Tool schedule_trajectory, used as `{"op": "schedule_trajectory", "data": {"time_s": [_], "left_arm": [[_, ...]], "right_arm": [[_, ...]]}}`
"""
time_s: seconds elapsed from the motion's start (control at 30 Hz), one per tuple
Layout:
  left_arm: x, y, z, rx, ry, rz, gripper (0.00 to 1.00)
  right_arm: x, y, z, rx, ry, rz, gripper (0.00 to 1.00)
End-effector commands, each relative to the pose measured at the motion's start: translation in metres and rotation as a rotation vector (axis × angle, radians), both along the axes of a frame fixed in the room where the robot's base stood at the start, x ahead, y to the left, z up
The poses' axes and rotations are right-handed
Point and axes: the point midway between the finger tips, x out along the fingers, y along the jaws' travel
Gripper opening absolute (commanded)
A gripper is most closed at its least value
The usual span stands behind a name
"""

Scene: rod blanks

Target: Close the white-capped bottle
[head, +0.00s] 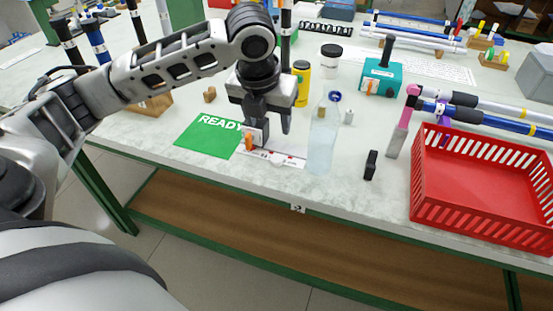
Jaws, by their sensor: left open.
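A clear, pale-blue bottle (321,148) stands upright near the front edge of the table. A blue ring shows at its upper right; I cannot tell whether it belongs to the bottle. A small white round piece (277,159), perhaps the cap, lies on a white and red strip below my left gripper. My left gripper (270,138) points down, open, to the left of the bottle and apart from it. A small orange and white item shows by its left finger; I cannot tell whether they touch. My right gripper is not in view.
A green READY mat (205,136) lies left of the gripper. A red basket (480,190) stands at the right front. A small black block (370,165) stands right of the bottle. A yellow can (301,84), a black-lidded jar (331,60) and a teal box (381,78) stand behind.

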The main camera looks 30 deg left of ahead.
Motion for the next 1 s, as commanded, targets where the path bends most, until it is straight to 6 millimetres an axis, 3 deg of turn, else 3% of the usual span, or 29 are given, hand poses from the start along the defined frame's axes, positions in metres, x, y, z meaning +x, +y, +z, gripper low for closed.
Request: {"op": "schedule_trajectory", "data": {"time_s": [0.2,0.4,0.87,1.0], "left_arm": [[0.011,0.003,-0.049,-0.001,0.007,0.000,0.54],[0.021,0.005,-0.081,-0.002,0.004,0.000,0.54],[0.025,0.006,-0.091,-0.001,0.001,0.000,0.54],[0.029,0.007,-0.104,-0.002,0.005,0.002,0.54]], "right_arm": [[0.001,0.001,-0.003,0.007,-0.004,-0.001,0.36],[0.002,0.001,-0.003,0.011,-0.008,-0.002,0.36],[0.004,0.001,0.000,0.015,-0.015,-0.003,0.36],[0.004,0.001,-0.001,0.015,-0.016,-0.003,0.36]]}}
